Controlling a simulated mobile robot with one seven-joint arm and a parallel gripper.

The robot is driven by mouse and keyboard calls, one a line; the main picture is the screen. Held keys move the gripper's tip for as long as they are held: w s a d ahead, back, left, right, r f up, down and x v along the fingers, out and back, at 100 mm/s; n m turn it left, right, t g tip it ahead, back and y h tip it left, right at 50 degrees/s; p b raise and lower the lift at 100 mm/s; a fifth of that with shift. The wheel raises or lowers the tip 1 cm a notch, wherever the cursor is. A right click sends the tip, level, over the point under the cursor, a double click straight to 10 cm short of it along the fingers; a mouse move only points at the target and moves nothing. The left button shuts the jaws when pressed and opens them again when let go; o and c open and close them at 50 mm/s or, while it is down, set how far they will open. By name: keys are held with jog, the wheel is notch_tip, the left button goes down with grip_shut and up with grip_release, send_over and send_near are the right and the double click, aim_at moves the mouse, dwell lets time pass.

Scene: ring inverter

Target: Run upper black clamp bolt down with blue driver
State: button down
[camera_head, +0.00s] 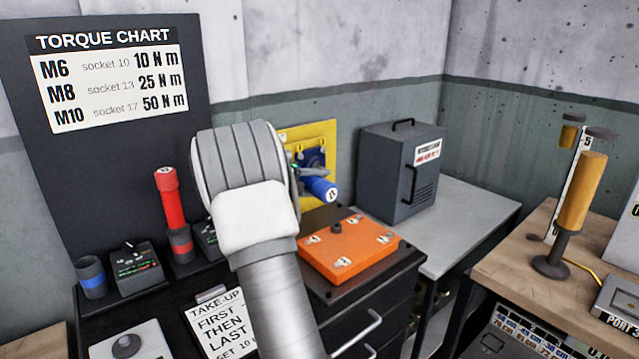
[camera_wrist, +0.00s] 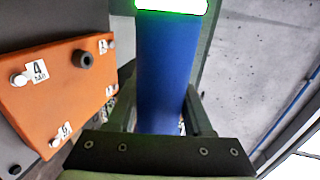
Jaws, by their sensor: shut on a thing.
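The blue driver (camera_head: 322,189) shows in the head view just right of my arm, lying roughly level in front of a yellow panel (camera_head: 325,134) with a dark blue part (camera_head: 312,158) on it. In the wrist view the blue driver (camera_wrist: 166,75) fills the middle, between the fingers of my gripper (camera_wrist: 160,105), which is shut on it. A bright green-edged display shows at its upper end. The driver's tip is out of sight, and I cannot make out the upper black clamp bolt. My wrist hides the panel's left part in the head view.
An orange block (camera_head: 348,248) with numbered tags and a dark knob lies below the driver. A grey cabinet (camera_head: 401,170) stands to the right. A red driver (camera_head: 168,190) stands upright at left, beside a dark control box (camera_head: 135,270).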

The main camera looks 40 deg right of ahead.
jog(key=shift+r, duration=0.15)
jog(key=shift+s+a+b, duration=0.15)
jog(key=shift+s+b, duration=0.35)
jog(key=shift+s, duration=0.75)
jog(key=shift+s+a+b, duration=0.15)
jog(key=shift+s+b, duration=0.35)
jog(key=shift+s, duration=0.7)
